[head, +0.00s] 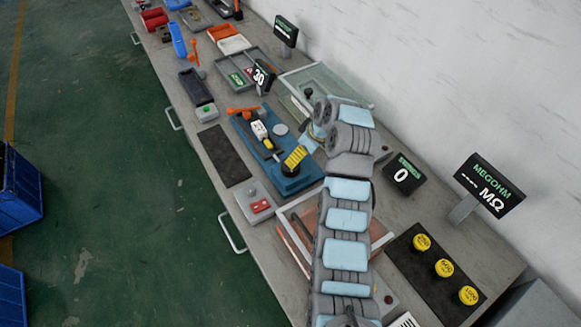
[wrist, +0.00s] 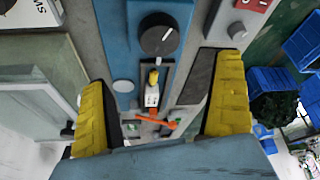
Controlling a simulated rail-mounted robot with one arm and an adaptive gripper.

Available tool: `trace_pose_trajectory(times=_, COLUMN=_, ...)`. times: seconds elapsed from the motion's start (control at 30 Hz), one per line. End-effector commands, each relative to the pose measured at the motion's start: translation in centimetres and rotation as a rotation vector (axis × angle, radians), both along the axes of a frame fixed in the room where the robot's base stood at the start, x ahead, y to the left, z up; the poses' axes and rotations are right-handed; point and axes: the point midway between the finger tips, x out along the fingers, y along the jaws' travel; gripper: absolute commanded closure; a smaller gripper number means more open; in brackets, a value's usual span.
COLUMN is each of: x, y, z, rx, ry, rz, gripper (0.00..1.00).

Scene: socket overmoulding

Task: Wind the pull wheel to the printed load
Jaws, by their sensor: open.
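The pull wheel (wrist: 160,38) is a round black knob with a white pointer line, angled to the upper right in the wrist view. It sits at one end of the blue pull fixture (wrist: 117,48), which also shows in the head view (head: 245,130). A white part with a yellow end (wrist: 152,92) lies along the fixture's slot, beside an orange lever (wrist: 158,121). My gripper (wrist: 160,100) is open, its yellow fingers wide apart and empty. In the head view my gripper (head: 294,160) is over the wheel end and partly hides the wheel. A black display (head: 404,177) reads 0.
A display reading 30 (head: 261,77) and a clear-lidded box (head: 325,85) stand behind the fixture. A megohm display (head: 488,185) and a dark board with yellow-capped pieces (head: 432,290) are at right. A red-button box (head: 257,203) and dark mat (head: 225,155) lie in front.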

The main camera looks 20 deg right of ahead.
Motion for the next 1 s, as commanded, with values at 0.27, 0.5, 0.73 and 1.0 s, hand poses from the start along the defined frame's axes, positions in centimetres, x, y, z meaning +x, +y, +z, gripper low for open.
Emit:
trace_pose_trajectory(times=0.27, x=1.4, y=0.9, z=-4.1, rx=0.003, ry=0.005, rz=0.001, gripper=0.03)
trace_pose_trajectory(times=0.5, x=2.4, y=1.5, z=-6.8, rx=0.002, ry=0.004, rz=0.002, gripper=0.03)
trace_pose_trajectory(times=0.73, x=3.2, y=1.9, z=-8.8, rx=0.002, ry=0.002, rz=0.001, gripper=0.03)
trace_pose_trajectory(times=1.0, x=3.7, y=2.3, z=-10.4, rx=0.002, ry=0.002, rz=0.002, gripper=0.03)
